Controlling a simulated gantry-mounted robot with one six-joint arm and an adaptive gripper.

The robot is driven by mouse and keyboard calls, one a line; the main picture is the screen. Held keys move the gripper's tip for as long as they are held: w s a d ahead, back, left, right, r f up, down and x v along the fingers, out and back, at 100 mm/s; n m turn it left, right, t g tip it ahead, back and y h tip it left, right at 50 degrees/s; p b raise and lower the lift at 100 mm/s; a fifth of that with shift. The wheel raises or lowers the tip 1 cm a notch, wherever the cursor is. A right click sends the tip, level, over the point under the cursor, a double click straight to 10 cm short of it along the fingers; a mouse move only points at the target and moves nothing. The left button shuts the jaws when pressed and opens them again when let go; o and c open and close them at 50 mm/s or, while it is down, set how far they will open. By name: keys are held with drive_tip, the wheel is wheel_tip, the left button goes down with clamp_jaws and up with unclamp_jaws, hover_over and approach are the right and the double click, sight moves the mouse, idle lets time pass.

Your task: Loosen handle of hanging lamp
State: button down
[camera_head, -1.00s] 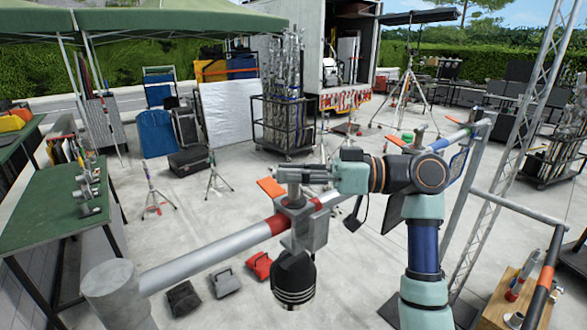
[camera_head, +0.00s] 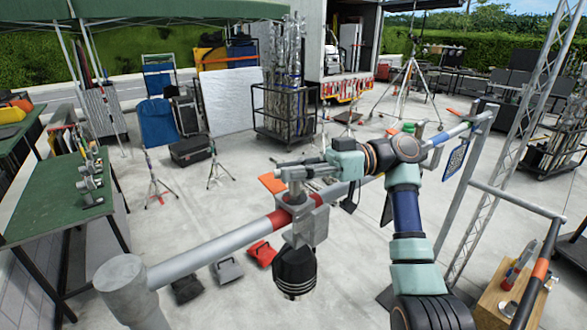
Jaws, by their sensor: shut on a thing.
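A black cylindrical lamp (camera_head: 295,271) hangs under a grey metal clamp (camera_head: 305,222) on the long horizontal pipe, beside a red band. On top of the clamp stands a short metal handle post (camera_head: 298,195). An orange flag-like piece (camera_head: 272,184) sticks out to its left. My gripper (camera_head: 290,174) reaches in from the right, above the clamp, and is shut around the top of the post. Its fingers hide the post's upper end.
The grey pipe (camera_head: 205,244) runs across the middle to a thick upright post (camera_head: 121,275) at lower left. A wooden box (camera_head: 505,298) stands at lower right. Several small bags lie on the floor beneath.

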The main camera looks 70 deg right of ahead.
idle(0.4)
drive_tip(key=c, duration=1)
unclamp_jaws()
drive_tip(key=v, duration=0.7)
drive_tip(key=shift+s, duration=0.2)
drive_tip(key=shift+d, duration=0.15)
